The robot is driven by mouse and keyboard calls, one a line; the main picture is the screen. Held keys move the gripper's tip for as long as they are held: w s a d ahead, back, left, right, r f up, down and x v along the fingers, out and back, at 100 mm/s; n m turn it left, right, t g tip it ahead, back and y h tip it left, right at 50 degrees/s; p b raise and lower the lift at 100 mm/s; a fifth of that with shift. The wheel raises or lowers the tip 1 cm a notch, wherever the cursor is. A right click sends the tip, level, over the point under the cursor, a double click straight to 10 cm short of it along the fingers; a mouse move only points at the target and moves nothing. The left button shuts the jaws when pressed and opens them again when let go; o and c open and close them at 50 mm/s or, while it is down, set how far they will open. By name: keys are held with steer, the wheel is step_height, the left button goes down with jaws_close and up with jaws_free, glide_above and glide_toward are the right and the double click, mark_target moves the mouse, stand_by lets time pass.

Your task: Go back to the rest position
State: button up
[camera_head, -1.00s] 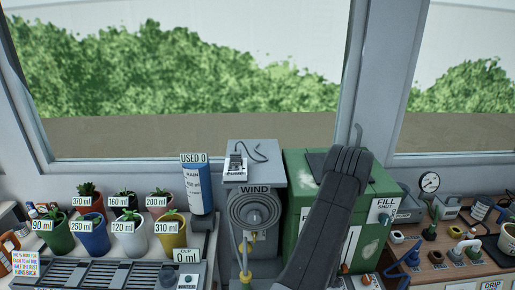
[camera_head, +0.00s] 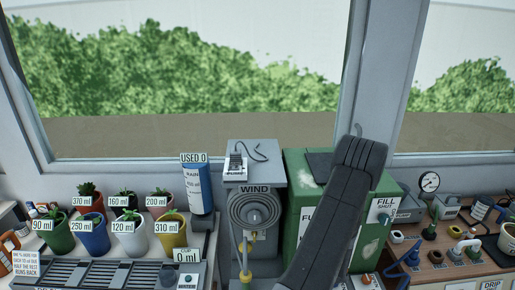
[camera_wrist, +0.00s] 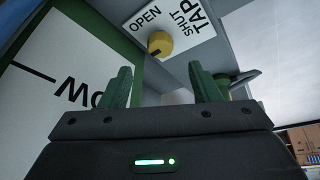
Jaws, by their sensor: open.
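My gripper (camera_wrist: 161,88) shows in the wrist view with two green fingers standing well apart and nothing between them. Beyond the fingers is a yellow tap knob (camera_wrist: 160,43) under a white label reading OPEN, SHUT and TAP. The knob is apart from the fingers. In the head view my dark arm rises in front of the green box (camera_head: 306,190) and hides much of its front. My gripper's fingers cannot be made out in the head view.
A grey WIND unit (camera_head: 255,180) stands left of my arm. Several potted plants, such as the yellow pot (camera_head: 171,232), and a blue RAIN cylinder (camera_head: 198,189) are further left. A wooden bench (camera_head: 440,275) with small fittings and a gauge (camera_head: 429,182) is at right. A window is behind.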

steer(key=x, duration=0.8)
steer(key=shift+s+m, duration=0.1)
steer(key=shift+m, duration=0.6)
steer(key=shift+a+m+t+h+b, duration=0.1)
steer(key=shift+m+t+h+b, duration=0.3)
steer(key=shift+m+b, duration=0.35)
steer(key=m+b, duration=0.2)
steer(key=b, duration=0.2)
steer(key=m+h+b, duration=0.1)
steer(key=m+b, duration=0.1)
steer(key=b, duration=0.1)
steer(key=shift+a+f+m+t+h+b, duration=0.15)
steer(key=shift+m+t+h+b, duration=0.15)
steer(key=shift+m+t+b, duration=0.1)
steer(key=m+h+b, duration=0.1)
steer(key=m+b, duration=0.1)
steer(key=b, duration=0.2)
steer(key=shift+m+b, duration=0.35)
steer(key=shift+b, duration=0.15)
steer(key=m+b, duration=0.1)
steer(key=b, duration=0.3)
steer(key=shift+a+h, duration=0.1)
steer(key=shift+h, duration=0.3)
steer(key=shift+s+r+m+b, duration=0.1)
steer(key=shift+r+m+b, duration=0.15)
steer(key=shift+m+b, duration=0.55)
